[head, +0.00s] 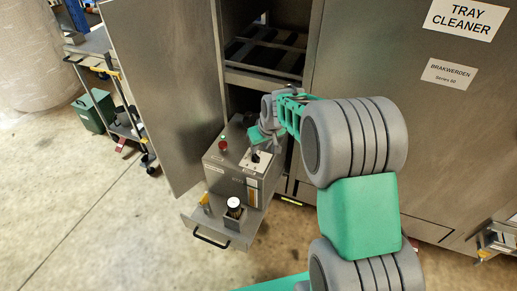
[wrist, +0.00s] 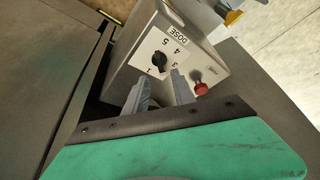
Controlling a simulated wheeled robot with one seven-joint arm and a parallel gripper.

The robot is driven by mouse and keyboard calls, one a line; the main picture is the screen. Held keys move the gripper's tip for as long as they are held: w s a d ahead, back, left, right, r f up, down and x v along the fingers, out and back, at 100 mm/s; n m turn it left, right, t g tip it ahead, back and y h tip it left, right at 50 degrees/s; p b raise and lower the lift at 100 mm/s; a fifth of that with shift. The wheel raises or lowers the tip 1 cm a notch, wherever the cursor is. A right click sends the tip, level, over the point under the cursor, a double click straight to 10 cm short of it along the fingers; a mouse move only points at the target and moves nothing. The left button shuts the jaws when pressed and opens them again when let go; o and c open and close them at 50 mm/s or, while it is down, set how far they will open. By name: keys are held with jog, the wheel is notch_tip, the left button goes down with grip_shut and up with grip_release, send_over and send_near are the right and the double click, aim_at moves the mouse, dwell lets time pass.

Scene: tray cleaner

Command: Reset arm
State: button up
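My gripper (head: 260,134) is over the grey control box (head: 226,172) in the head view. In the wrist view my gripper (wrist: 161,82) has its two grey fingers apart, with nothing between them. A black dose knob (wrist: 159,59) on a white numbered dial plate (wrist: 164,47) lies beyond the fingertips, roughly in line with the gap. The knob (head: 256,158) also shows just below my gripper in the head view. Whether a fingertip touches the box cannot be told.
A red button (wrist: 201,88) is close to the right finger. The box stands on a pulled-out drawer (head: 214,228) with a black-and-white jar (head: 234,207). An open cabinet door (head: 172,85) stands at left, the closed tray cleaner panel (head: 385,95) at right. A tool cart (head: 122,125) is far left.

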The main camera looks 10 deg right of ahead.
jog(key=s+a+r+p, duration=0.1)
jog(key=s+r+p, duration=0.25)
jog(key=r, duration=0.35)
jog(key=s+r+p, duration=0.3)
jog(key=s+r, duration=0.2)
jog(key=r, duration=0.1)
jog(key=s+r+m+p, duration=0.1)
jog(key=s+r, duration=0.3)
jog(key=s, duration=0.4)
jog(key=s+r+m+g+h+p, duration=0.1)
jog(key=s+r+p, duration=0.2)
jog(key=s, duration=0.6)
jog(key=shift+r+m+p, duration=0.3)
jog(key=shift+r+p, duration=0.1)
jog(key=shift+r, duration=0.25)
jog(key=shift+a, duration=0.1)
